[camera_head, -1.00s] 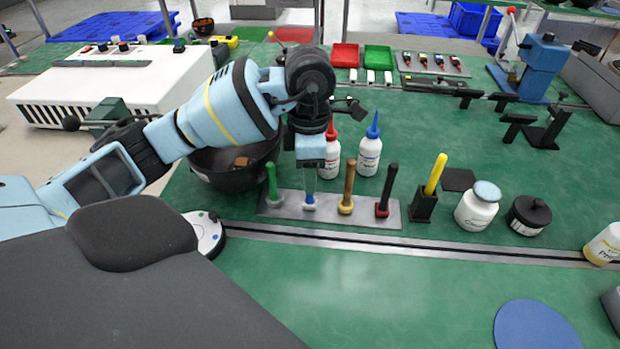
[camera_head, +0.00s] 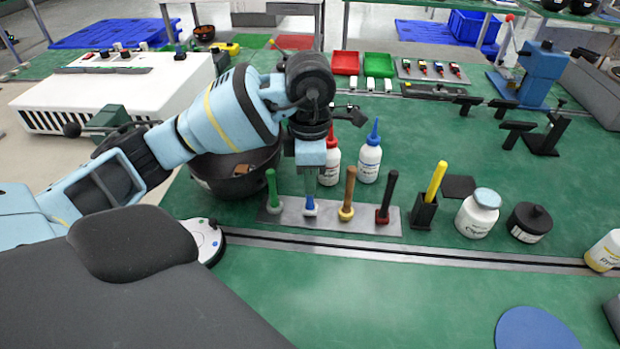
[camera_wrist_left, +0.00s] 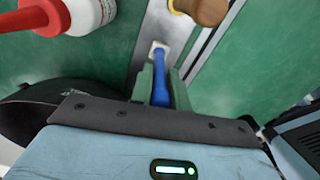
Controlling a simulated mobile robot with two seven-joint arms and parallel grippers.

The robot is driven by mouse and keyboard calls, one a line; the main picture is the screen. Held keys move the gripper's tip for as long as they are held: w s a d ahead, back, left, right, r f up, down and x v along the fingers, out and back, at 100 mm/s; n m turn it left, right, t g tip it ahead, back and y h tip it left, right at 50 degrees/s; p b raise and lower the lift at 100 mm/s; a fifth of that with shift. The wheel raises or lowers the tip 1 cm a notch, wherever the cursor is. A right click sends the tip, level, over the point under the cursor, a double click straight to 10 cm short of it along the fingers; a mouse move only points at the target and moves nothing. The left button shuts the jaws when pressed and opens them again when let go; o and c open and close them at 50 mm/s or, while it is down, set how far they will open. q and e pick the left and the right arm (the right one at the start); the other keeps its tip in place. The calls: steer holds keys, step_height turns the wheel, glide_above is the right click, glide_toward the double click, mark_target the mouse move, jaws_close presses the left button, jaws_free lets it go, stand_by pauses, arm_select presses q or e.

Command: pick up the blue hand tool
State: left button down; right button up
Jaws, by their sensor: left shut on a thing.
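The blue hand tool (camera_head: 310,206) stands upright in the metal rack (camera_head: 334,221), between the green-handled tool (camera_head: 272,190) and the wooden-handled tool (camera_head: 347,192). My left gripper (camera_head: 310,188) points down over it, its fingers shut around the blue handle. In the left wrist view the blue handle (camera_wrist_left: 161,92) lies between the green-looking fingers, with a pale end beyond them at the rack. I cannot tell whether the tool's foot is clear of the rack. My right gripper is not in view.
A dark-handled tool (camera_head: 387,198) stands at the rack's right end. Red-capped (camera_head: 330,164) and blue-capped (camera_head: 370,160) bottles stand close behind, and a dark bowl (camera_head: 235,176) behind left. A slotted rail (camera_head: 440,258) runs in front. The green mat (camera_head: 390,305) before it is mostly clear.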

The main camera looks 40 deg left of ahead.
arm_select(q)
steer(key=shift+r, duration=0.45)
step_height(320, 180, up, 3)
steer(key=shift+f, duration=0.15)
steer(key=s+d+r, duration=0.1)
steer(key=s+d, duration=0.7)
steer(key=s, duration=0.5)
steer(key=shift+s+d+p, duration=0.25)
steer(key=shift+s+p, duration=0.05)
steer(key=shift+s, duration=0.05)
stand_by(1.7)
